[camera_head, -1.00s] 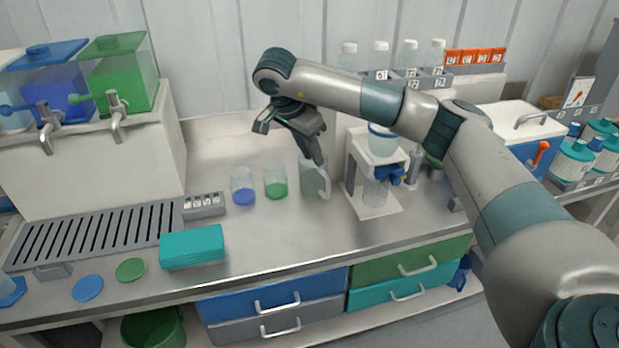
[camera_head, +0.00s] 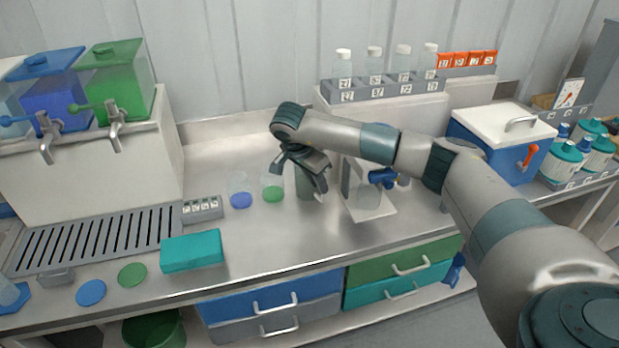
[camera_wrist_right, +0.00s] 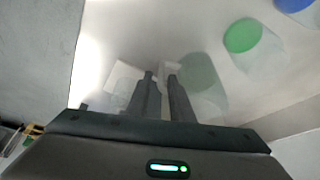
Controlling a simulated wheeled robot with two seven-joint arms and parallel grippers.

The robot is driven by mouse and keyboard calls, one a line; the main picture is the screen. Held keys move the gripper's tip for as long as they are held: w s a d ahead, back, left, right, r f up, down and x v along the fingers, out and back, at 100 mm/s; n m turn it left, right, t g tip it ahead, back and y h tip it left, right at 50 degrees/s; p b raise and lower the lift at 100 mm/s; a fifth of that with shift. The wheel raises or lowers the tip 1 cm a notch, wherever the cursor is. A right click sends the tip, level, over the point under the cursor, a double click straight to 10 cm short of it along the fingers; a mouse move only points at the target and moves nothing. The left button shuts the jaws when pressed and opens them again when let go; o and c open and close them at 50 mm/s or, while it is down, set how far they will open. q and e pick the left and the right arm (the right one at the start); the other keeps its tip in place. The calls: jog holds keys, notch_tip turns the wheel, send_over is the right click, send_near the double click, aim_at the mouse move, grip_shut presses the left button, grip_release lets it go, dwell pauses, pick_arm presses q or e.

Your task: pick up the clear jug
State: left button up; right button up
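The clear jug (camera_head: 304,187) stands upright on the steel counter, right of the two small cups. My right gripper covers its upper part in the head view. In the right wrist view the jug (camera_wrist_right: 203,88) is a faint grey-green see-through shape right of the fingers. My right gripper (camera_head: 320,188) points down at the jug's handle side. In the wrist view its fingers (camera_wrist_right: 162,85) are apart by a narrow gap, with a pale piece, probably the handle, near the tips. I cannot tell whether they touch it. My left gripper is out of view.
A green-based cup (camera_head: 273,189) and a blue-based cup (camera_head: 240,192) stand left of the jug. A white stand (camera_head: 372,208) with a blue valve is close on the right. A teal block (camera_head: 192,251) lies in front left. The front counter middle is clear.

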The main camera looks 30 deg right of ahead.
jog(key=shift+w+d+f, duration=0.1)
jog(key=shift+d+f, duration=0.15)
jog(key=shift+f, duration=0.45)
jog(key=shift+w+d+f+p, duration=0.2)
jog(key=shift+d+f+p, duration=0.45)
jog(key=shift+p, duration=0.5)
jog(key=shift+p+x, duration=0.5)
jog(key=shift+x, duration=0.65)
jog(key=shift+w+d+f, duration=0.15)
jog(key=shift+f, duration=0.45)
grip_shut()
